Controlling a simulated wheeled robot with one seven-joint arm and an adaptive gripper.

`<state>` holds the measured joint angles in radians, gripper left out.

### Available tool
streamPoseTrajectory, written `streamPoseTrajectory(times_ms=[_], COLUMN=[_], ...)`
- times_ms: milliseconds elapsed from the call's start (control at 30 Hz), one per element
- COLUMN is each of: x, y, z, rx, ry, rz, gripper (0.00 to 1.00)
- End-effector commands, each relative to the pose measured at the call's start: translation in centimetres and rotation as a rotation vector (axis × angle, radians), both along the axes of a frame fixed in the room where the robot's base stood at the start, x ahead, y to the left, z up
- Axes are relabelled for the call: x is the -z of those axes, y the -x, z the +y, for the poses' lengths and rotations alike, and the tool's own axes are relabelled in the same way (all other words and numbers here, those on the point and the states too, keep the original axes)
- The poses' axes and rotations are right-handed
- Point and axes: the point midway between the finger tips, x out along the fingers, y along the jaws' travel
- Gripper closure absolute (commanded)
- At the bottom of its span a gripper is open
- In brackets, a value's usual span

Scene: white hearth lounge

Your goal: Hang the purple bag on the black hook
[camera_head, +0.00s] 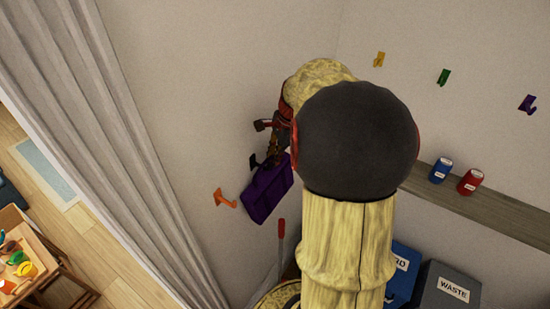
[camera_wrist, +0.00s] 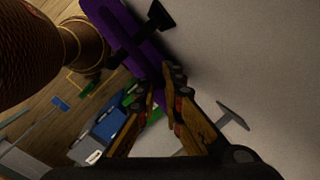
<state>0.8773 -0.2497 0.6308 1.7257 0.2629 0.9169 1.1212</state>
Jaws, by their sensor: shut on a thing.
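The purple bag (camera_head: 268,193) hangs below my gripper (camera_head: 274,150), close to the left wall in the head view. In the wrist view, my gripper (camera_wrist: 162,88) is shut at the upper end of the bag (camera_wrist: 122,28); the exact grip on its strap is hard to make out. The black hook (camera_head: 254,160) is on the wall, just left of my gripper and above the bag's upper edge. It also shows in the wrist view (camera_wrist: 157,19), overlapping the bag. I cannot tell whether the bag touches the hook. My arm hides part of the area.
An orange hook (camera_head: 225,199) is lower left of the black one. Yellow (camera_head: 379,59), green (camera_head: 443,77) and purple (camera_head: 528,104) hooks are on the right wall. A shelf (camera_head: 500,202) holds blue (camera_head: 440,170) and red (camera_head: 470,182) cans. A grey waste bin (camera_head: 449,290) stands below.

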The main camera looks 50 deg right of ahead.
Motion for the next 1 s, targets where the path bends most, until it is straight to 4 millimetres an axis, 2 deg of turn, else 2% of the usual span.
streamPoseTrajectory(times_ms=[100, 133, 500, 833, 1000], x=[0.0, 0.0, 0.0, -0.3, -2.4], y=[0.0, 0.0, 0.0, 0.1, 0.6], z=[0.0, 0.0, 0.0, 0.0, -0.2], rx=[0.0, 0.0, 0.0, 0.0, 0.001], ry=[0.001, 0.001, 0.0, 0.0, 0.004], rz=[-0.001, -0.001, 0.0, 0.0, -0.002], gripper=[1.0, 0.9, 0.7, 0.7, 0.7])
